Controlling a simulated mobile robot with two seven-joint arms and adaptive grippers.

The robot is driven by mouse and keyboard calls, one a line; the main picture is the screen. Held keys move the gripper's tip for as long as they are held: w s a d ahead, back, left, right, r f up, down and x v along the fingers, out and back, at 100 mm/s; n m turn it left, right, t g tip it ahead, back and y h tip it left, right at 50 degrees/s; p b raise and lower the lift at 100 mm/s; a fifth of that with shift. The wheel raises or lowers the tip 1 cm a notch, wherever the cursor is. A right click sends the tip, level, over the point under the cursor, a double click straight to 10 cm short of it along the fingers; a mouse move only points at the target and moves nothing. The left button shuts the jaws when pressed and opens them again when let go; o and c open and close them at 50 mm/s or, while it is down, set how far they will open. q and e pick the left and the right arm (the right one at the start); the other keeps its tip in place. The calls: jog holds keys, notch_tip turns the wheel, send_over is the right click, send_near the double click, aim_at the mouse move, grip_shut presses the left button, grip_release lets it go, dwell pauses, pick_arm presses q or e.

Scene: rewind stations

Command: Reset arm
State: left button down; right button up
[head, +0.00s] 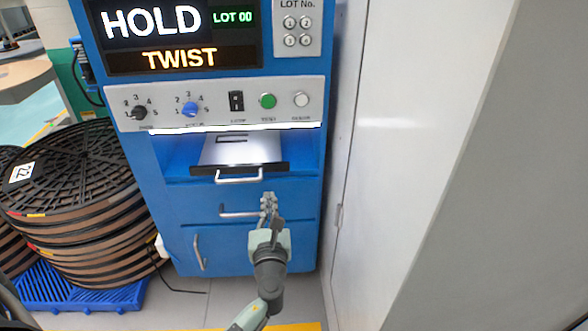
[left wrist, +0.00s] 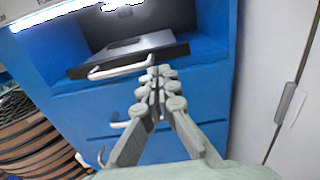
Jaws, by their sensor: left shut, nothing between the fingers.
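My left gripper (head: 268,202) is shut and empty in front of the blue machine (head: 175,225), just below and right of the tray handle in the head view. In the left wrist view its fingertips (left wrist: 157,85) meet in front of the machine, near the drawer tray (left wrist: 130,55). The arm comes up from the bottom of the head view. The silver tray (head: 240,150) with a white handle (head: 239,177) sits in a lit recess. Below it is a drawer with a handle (head: 238,212). My right gripper is not in view.
The display (head: 175,32) reads HOLD, LOT 00 and TWIST. Below it are knobs (head: 190,109), a switch (head: 236,100), a green button (head: 267,101) and a white button (head: 301,100). Brown reels (head: 85,220) stand on a blue pallet (head: 80,295) at left. A pale wall (head: 390,130) closes the right.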

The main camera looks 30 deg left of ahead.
pick_arm(q)
jog(key=s+a+f+n+g+h, duration=0.3)
jog(key=s+f+n+g, duration=0.5)
jog(key=s+f+n, duration=0.65)
jog(key=s+d+f+n+g+h, duration=0.4)
jog(key=s+d+f+n, duration=0.3)
jog(key=n, duration=0.6)
jog(key=shift+s+d+f+h, duration=0.2)
jog(key=shift+s+d+h, duration=0.05)
jog(key=shift+s+h, duration=0.35)
jog(key=shift+n, duration=0.25)
